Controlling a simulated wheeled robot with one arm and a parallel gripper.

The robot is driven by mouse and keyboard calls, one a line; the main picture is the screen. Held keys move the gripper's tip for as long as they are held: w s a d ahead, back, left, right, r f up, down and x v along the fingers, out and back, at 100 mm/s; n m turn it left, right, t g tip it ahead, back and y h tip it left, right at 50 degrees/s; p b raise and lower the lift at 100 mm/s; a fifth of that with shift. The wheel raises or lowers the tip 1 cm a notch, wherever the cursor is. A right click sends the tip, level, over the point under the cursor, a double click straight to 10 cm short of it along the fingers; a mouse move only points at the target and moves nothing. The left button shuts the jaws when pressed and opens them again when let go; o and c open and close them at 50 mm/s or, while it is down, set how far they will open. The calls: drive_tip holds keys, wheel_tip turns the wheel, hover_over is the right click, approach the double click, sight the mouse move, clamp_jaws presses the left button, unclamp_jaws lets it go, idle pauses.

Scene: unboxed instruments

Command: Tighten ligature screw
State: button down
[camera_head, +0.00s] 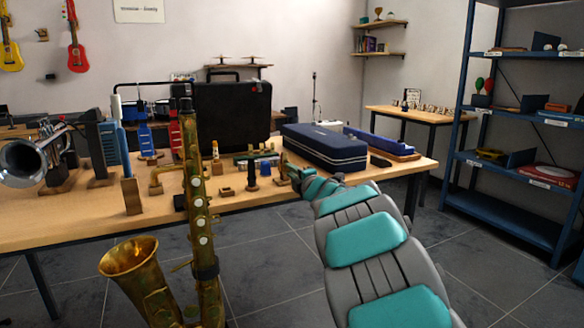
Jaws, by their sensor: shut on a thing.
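My gripper (293,173) is at the front right part of the long wooden table (400,170), at the end of my grey and teal arm. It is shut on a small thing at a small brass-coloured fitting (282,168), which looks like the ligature. The fingertips are small and partly hidden by my wrist, so the screw itself cannot be made out. A dark, slim piece like a mouthpiece (256,155) lies level just left of the gripper, near a small dark blue stand (252,176).
A brass saxophone (203,235) stands in front of the table at left. A dark blue case (325,148) and a blue tray lie behind the gripper. A black case (235,112) and a silver trumpet bell (22,163) are farther left. The floor at right is clear.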

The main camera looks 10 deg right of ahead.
drive_tip(key=m+p, duration=0.3)
drive_tip(key=m, duration=0.2)
drive_tip(key=shift+m, duration=0.3)
drive_tip(key=shift+f, duration=0.1)
idle(0.3)
drive_tip(key=c, duration=0.8)
unclamp_jaws()
drive_tip(key=shift+o, duration=0.2)
drive_tip(key=b+v, duration=0.1)
drive_tip(key=v, duration=0.7)
drive_tip(key=shift+d, duration=0.1)
